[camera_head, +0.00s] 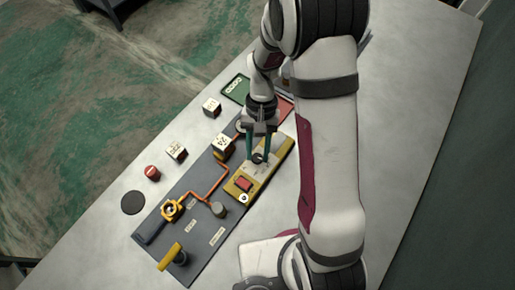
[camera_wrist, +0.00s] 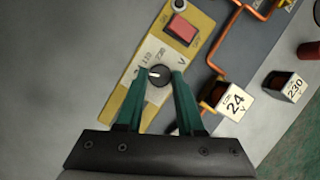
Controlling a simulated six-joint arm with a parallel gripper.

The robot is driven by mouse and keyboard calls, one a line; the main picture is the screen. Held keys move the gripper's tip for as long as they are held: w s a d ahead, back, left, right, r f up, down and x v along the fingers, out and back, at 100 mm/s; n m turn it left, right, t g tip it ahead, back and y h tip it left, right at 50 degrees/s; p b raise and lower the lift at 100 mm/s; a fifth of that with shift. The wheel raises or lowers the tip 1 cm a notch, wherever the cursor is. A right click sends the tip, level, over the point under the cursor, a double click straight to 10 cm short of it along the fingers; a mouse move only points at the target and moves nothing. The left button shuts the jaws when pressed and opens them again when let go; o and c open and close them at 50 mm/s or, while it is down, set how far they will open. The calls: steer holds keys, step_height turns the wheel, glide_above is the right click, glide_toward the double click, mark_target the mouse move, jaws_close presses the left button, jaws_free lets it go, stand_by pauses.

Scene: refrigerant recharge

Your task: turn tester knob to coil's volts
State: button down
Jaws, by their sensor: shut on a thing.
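The yellow tester (camera_head: 275,156) lies along the right side of the grey board, with a pale dial plate and a red switch (camera_wrist: 180,27). Its round black knob (camera_wrist: 160,76) sits between the fingers of my gripper (camera_wrist: 160,80), which are shut on it. The knob's white pointer points left, towards the lower end of the printed volt scale; the smallest figures are hard to read. The scale shows 110 and 230 beside a V. A coil block marked 24 V (camera_wrist: 234,100) sits on the board beside the tester. In the head view, my gripper (camera_head: 258,158) reaches down onto the tester.
A loose block marked 230 (camera_wrist: 290,87) lies off the board. Two loose white blocks (camera_head: 176,151) (camera_head: 212,107), a red cylinder (camera_head: 152,172) and a black disc (camera_head: 133,203) lie left of the board. Orange pipe (camera_head: 206,194) and a yellow handle (camera_head: 171,256) stand on it. The table's right side is mostly clear.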

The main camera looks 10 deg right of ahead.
stand_by(0.3)
steer(key=c, duration=0.5)
jaws_free()
steer(key=v, duration=1.5)
steer(key=shift+w+r, duration=0.1)
steer(key=shift+r, duration=0.3)
